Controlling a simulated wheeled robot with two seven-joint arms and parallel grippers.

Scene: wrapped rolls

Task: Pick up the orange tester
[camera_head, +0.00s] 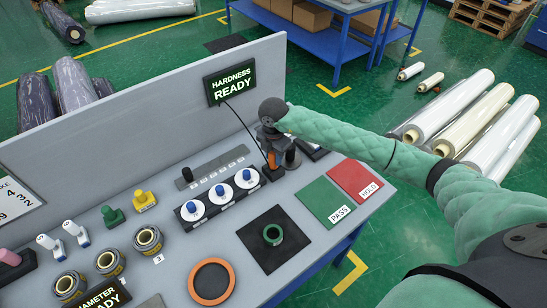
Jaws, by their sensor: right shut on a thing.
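The orange tester (271,160) stands at the back right of the grey bench, below the hardness display, with a dark cable running up from it. My right gripper (271,150) reaches in from the right, points down over the tester and is shut on it. The gripper and wrist hide most of the tester, so only a narrow orange strip shows. It seems to be still at its dark stand (291,158); I cannot tell whether it is lifted. My left gripper is not in view.
A hardness display (230,83) reading READY hangs on the bench's back panel (130,110). White discs (219,190) sit in a dark block to the left. A green ring (273,235) lies on a black mat. Green PASS (325,200) and red HOLD (356,180) pads lie at right.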

